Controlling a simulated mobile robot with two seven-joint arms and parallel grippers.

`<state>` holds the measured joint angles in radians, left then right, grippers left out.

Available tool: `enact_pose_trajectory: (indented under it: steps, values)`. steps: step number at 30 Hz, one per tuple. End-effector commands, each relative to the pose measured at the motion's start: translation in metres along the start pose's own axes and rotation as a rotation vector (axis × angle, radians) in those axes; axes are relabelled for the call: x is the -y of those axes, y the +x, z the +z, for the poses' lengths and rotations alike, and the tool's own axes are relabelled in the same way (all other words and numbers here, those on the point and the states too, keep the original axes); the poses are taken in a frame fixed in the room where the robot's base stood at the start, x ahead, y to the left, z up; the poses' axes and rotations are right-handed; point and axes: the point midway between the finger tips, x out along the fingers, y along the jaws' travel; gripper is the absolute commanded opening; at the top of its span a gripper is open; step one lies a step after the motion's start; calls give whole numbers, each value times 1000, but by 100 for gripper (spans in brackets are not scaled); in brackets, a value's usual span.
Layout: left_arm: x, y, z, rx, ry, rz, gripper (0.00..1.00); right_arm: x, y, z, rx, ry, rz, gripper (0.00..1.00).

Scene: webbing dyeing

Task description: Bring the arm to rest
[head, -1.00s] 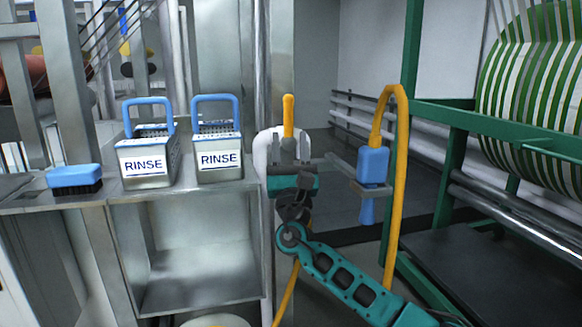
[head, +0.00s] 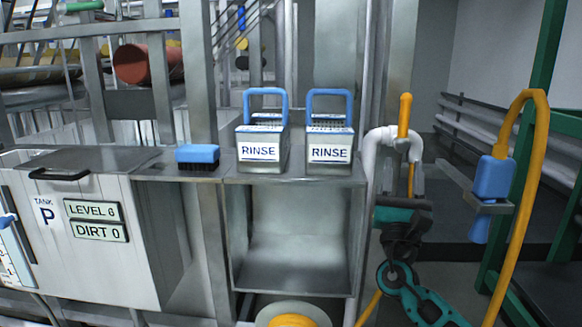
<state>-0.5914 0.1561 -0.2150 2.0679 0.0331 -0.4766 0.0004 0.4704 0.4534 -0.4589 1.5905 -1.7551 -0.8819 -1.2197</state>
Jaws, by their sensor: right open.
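My right gripper (head: 400,184) is at the lower right of the head view, pointing up, with its teal and dark body (head: 404,214) below. It is open, and I see nothing held in it. It overlaps a white bent pipe (head: 384,138) with an upright yellow handle (head: 404,116) above it. I cannot tell whether it touches the pipe. My left gripper is not in view.
Two RINSE baskets (head: 261,153) (head: 329,154) and a blue brush (head: 198,156) stand on a steel shelf (head: 295,180). Tank P (head: 95,235) is at left. A blue spray nozzle (head: 492,180) with a yellow hose (head: 533,170) hangs at right, beside a green frame (head: 543,65).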

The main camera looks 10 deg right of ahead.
Motion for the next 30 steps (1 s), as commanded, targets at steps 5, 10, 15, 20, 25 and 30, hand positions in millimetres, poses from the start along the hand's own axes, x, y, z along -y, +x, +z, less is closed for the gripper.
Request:
enact_pose_trajectory:
  steps: [5,10,15,20,25,30]
  values:
    - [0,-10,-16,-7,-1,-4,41,0,-46,-46,-280,303,-27,47]
    - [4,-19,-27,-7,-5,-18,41,-3,-142,-97,-689,816,-201,47]
    - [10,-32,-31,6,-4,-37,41,-7,-248,-108,-1008,1330,-546,47]
    - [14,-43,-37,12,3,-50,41,-9,-336,-83,-1160,1781,-1015,47]
    - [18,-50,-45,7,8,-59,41,-5,-394,-44,-1118,2137,-1526,47]
    - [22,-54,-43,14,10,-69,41,0,-418,-21,-1003,2309,-1831,47]
